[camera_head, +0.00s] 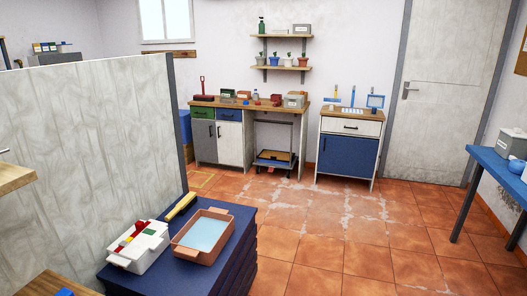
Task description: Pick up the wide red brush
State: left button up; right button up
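No brush can be made out with certainty as the wide red one. A red strip (126,243) lies across the top of a white box (152,256) on the dark blue stack at the front; it may be a brush, but it is too small to tell. An upright red tool with a looped handle (202,83) stands at the left end of the far workbench; its type is unclear. Neither of my grippers is in view.
The dark blue stack (240,248) also holds a terracotta tray (184,247) with light blue liquid and a yellowish stick (181,206). A pale partition (90,150) stands at left. A blue-door cabinet (347,150) and blue table (490,165) stand beyond open tiled floor (350,245).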

aim_at(197, 97)
jog(key=i+l+z, duration=0.3)
jog(key=i, duration=0.65)
jog(key=i+l+z, duration=0.1)
jog(key=i+z, duration=0.2)
jog(key=i, duration=0.7)
jog(key=i+u, duration=0.15)
jog(key=i, duration=1.8)
jog(key=i+j+u, duration=0.1)
jog(key=i+u, duration=0.7)
jog(key=i+l+u, duration=0.25)
jog(key=i+u, duration=0.15)
jog(key=i+l+u, duration=0.4)
jog(key=i+j+u, duration=0.3)
jog(key=i+u, duration=0.2)
jog(key=i, duration=0.4)
jog(key=i+l+u, duration=0.1)
jog(key=i+u, duration=0.4)
jog(key=i, duration=0.45)
jog(key=i+z, duration=0.3)
jog(key=i, duration=0.15)
jog(key=i+j+z, duration=0.1)
jog(key=i+z, duration=0.15)
jog(key=i, duration=0.25)
jog(key=i+j+z, duration=0.15)
jog(key=i+z, duration=0.15)
jog(key=i, duration=0.15)
jog(key=i+j+z, duration=0.3)
jog(key=i, duration=0.15)
